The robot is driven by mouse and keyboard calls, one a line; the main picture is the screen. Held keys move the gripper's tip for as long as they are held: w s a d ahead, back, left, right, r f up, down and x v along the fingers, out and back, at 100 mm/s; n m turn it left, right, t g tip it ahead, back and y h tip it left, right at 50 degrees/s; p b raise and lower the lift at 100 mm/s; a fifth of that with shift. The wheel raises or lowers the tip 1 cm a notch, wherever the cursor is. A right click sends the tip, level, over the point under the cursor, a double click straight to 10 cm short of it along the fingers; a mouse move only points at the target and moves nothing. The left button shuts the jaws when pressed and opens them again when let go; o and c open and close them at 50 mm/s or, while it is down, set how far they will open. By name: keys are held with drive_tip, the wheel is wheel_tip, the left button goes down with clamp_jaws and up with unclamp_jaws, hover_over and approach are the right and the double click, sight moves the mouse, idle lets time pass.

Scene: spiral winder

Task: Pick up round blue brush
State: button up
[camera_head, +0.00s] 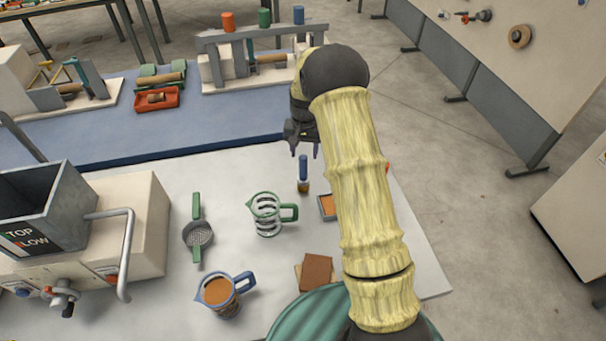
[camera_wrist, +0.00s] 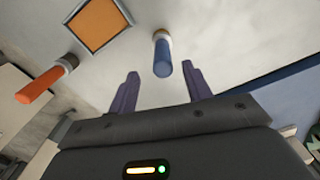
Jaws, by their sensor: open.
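The round blue brush (camera_head: 303,168) stands upright on the pale tabletop, its blue handle up and brownish bristles down. In the wrist view the blue handle (camera_wrist: 162,58) points toward me, with its top end between the lines of my two fingers. My gripper (camera_head: 304,152) is open and empty. In the head view it hangs just above the brush's handle. In the wrist view its two purple fingers (camera_wrist: 160,69) are spread to either side of the handle, and I see no contact.
An orange-handled brush (camera_wrist: 45,82) and a square orange tray (camera_wrist: 97,23) lie near. A green-handled coil jug (camera_head: 267,215), a strainer (camera_head: 197,234) and a blue jug (camera_head: 226,294) stand left of the brush. A brown block (camera_head: 316,271) lies nearer to me.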

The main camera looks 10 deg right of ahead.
sight(303, 156)
drive_tip(key=shift+f, duration=0.55)
drive_tip(key=shift+f, duration=0.15)
drive_tip(key=shift+w+a+f+p, duration=0.15)
drive_tip(key=shift+f+p, duration=0.5)
drive_tip(key=shift+f, duration=0.6)
drive_tip(key=shift+w+f+p, duration=0.1)
drive_tip(key=shift+f+p, duration=0.5)
drive_tip(key=shift+f, duration=0.6)
drive_tip(key=c, duration=1.1)
